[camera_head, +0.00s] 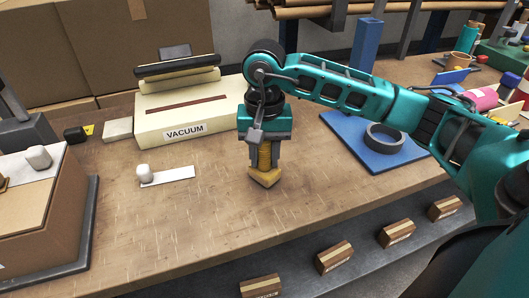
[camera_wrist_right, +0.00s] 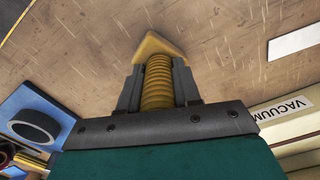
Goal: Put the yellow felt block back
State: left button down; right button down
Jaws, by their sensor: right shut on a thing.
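My right gripper (camera_head: 264,160) is shut on a yellow block (camera_head: 265,178), over the middle of the wooden table. The block hangs below the fingers, and a wedge-shaped end shows beneath them. In the right wrist view the yellow block (camera_wrist_right: 158,45) sticks out past the fingertips, with a ribbed yellow part (camera_wrist_right: 157,82) between the two fingers. I cannot tell for sure whether its lower end touches the table. My left gripper is not in view.
A cream vacuum unit (camera_head: 185,128) stands behind, left of the gripper. A blue mat (camera_head: 345,125) with a dark ring (camera_head: 384,137) lies to the right. A white strip with a small pale lump (camera_head: 144,172) lies left. A cardboard box (camera_head: 40,205) stands far left. The table front is clear.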

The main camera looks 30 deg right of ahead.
jog(key=shift+f+b, duration=0.3)
jog(key=shift+f, duration=0.05)
jog(key=c, duration=0.7)
grip_release()
jog(key=shift+r, duration=0.25)
notch_tip(320, 180, up, 6)
jog(key=shift+f+p, duration=0.25)
jog(key=shift+p, duration=0.1)
notch_tip(320, 180, up, 7)
jog(key=shift+f+p, duration=0.1)
jog(key=shift+p, duration=0.4)
